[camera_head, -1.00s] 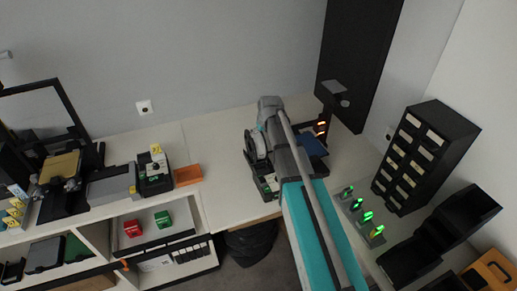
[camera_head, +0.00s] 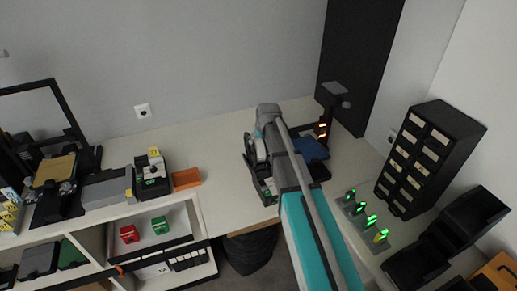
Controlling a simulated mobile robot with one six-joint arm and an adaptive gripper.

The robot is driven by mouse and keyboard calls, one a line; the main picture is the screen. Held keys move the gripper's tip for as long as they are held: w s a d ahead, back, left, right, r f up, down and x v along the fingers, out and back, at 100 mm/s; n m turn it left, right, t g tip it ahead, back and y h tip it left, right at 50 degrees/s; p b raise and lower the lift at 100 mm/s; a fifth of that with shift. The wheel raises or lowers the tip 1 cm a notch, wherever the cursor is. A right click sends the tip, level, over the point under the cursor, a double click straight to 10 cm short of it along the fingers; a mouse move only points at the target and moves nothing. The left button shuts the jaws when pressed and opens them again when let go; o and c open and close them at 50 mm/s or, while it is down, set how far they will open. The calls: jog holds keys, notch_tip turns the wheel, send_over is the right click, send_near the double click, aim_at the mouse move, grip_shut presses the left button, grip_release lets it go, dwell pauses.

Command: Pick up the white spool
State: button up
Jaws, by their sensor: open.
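A white round disc that looks like the white spool (camera_head: 260,151) stands on edge at a dark device on the white worktop, just left of my arm. My arm reaches up from the lower right, and its far end is beside and above the disc. The arm covers part of the device and the area right of the disc. My gripper's fingers are hidden behind the arm, so I cannot tell whether they touch the disc.
An orange tray (camera_head: 186,179) lies left on the worktop (camera_head: 222,150). A dark blue item (camera_head: 311,148) lies right of the arm. Green-lit holders (camera_head: 368,220), a black drawer cabinet (camera_head: 430,158) and black bins (camera_head: 474,214) stand right.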

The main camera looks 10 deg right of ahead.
aim_at(258, 143)
jog(key=shift+f, duration=0.15)
jog(key=shift+a+b+x, duration=0.15)
jog(key=shift+b+x, duration=1.05)
jog(key=shift+x, duration=0.05)
jog(key=shift+a+b+x, duration=0.15)
jog(key=shift+b+x, duration=1)
jog(key=shift+x, duration=0.1)
jog(key=shift+c, duration=0.3)
jog(key=c, duration=1)
